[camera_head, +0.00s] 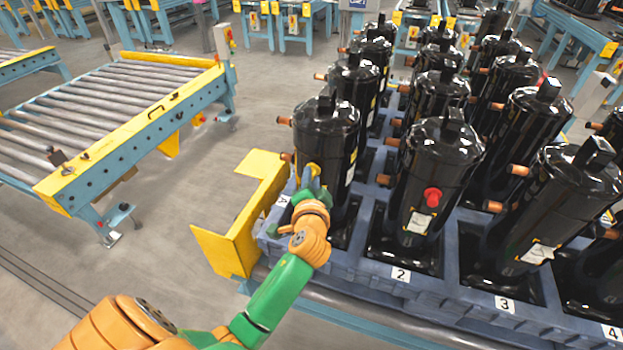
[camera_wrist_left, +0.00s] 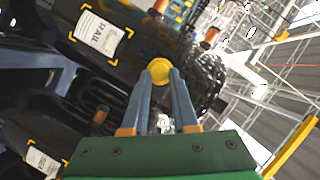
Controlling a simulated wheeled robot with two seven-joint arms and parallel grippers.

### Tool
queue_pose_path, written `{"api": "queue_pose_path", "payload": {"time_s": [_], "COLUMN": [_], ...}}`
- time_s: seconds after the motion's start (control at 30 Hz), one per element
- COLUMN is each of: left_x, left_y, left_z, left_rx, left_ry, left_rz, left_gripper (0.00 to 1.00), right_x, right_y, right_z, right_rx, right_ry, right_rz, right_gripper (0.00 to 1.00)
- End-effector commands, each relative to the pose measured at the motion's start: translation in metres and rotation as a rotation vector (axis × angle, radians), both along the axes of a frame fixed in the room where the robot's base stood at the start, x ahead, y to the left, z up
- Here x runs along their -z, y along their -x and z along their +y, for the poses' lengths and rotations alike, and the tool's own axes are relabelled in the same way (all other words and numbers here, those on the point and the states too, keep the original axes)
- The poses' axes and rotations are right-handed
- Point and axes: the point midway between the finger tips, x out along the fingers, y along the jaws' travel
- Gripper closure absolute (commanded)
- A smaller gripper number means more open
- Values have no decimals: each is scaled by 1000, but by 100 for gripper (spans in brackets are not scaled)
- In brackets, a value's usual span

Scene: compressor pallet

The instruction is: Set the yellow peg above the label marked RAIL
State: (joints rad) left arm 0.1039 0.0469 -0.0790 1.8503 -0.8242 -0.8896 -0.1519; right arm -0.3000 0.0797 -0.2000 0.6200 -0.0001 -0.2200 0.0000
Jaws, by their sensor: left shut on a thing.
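My left gripper (camera_head: 311,184) is at the side of the front-left black compressor (camera_head: 325,135). It is shut on the yellow peg (camera_wrist_left: 159,70), whose round end shows between the two blue fingertips (camera_wrist_left: 160,80) in the left wrist view. The peg also shows as a small yellow spot (camera_head: 314,170) in the head view. The peg's tip is close against the dark compressor; I cannot tell if it is seated. The RAIL label (camera_wrist_left: 100,35) is on that compressor, up and left of the peg in the wrist view. My right gripper is not in view.
Several black compressors with copper stubs stand in a blue pallet (camera_head: 377,270) with numbered places. One carries a red peg (camera_head: 432,196). A yellow bent plate (camera_head: 236,232) stands at the pallet's left corner. A roller conveyor (camera_head: 110,110) is at left, with open floor between.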

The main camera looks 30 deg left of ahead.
Motion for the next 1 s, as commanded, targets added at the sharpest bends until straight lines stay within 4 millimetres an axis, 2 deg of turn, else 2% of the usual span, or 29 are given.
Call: {"api": "queue_pose_path", "payload": {"time_s": [1.0], "left_x": [0], "left_y": [-13], "left_z": [3], "left_rx": [0], "left_ry": [-1], "left_rz": [0], "left_gripper": [100], "right_x": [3], "right_y": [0], "right_z": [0], "right_rx": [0], "right_ry": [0], "right_rz": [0], "right_gripper": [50]}}
